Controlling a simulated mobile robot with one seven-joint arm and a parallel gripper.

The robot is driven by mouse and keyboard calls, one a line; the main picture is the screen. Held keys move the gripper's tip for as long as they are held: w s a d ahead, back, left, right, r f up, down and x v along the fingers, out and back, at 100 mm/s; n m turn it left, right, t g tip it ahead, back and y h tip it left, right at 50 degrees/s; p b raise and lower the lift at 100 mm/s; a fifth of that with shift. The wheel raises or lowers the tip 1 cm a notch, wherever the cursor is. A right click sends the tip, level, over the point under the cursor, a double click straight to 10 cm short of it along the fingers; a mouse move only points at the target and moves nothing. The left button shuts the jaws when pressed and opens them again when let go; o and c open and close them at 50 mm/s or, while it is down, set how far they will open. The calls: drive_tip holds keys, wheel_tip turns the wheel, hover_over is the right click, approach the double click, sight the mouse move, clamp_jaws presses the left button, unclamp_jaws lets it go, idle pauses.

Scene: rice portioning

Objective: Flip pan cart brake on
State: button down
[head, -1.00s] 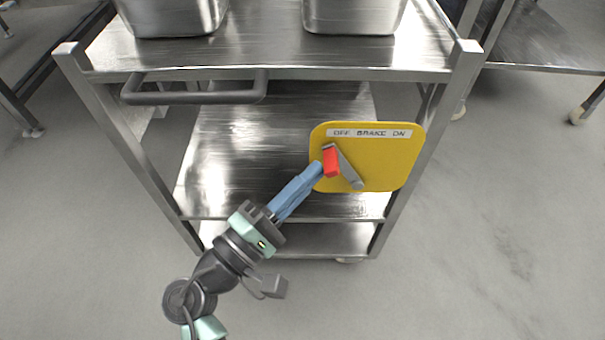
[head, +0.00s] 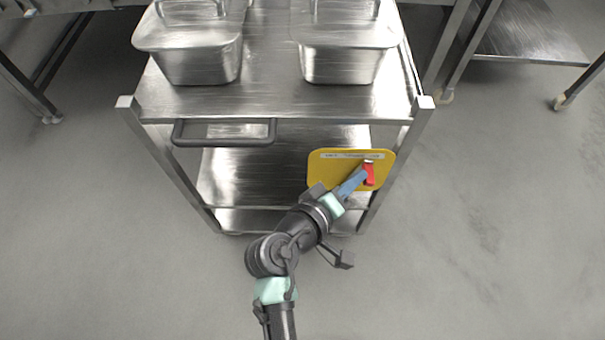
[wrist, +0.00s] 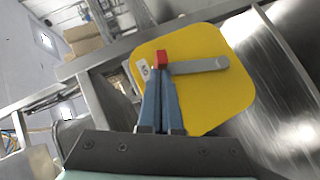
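The yellow brake plate (head: 318,178) hangs on the right of the cart's front, with a white label strip (head: 345,156) along its top. The brake lever's red grip (head: 368,172) is at the plate's upper right, the label's ON side. In the wrist view, the grey lever (wrist: 205,65) runs from the red grip (wrist: 162,57) across the yellow plate (wrist: 215,100). My gripper (head: 361,176) has its blue fingers together, with tips at the red grip. In the wrist view, the fingertips (wrist: 163,70) hide much of the label; nothing shows between them.
The steel cart (head: 270,105) carries two lidded pans, one left (head: 198,66) and one right (head: 343,62). A handle bar (head: 224,140) juts from its front left. A steel table (head: 525,45) stands at right. The floor around is clear.

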drive_tip(key=shift+d+r+m+y+p, duration=0.1)
drive_tip(key=shift+d+m+y+p, duration=0.4)
drive_tip(key=shift+d+y+p, duration=0.5)
drive_tip(key=shift+d+f+p, duration=0.45)
drive_tip(key=shift+d+p, duration=0.35)
drive_tip(key=shift+d, duration=0.05)
drive_tip(key=shift+d, duration=0.1)
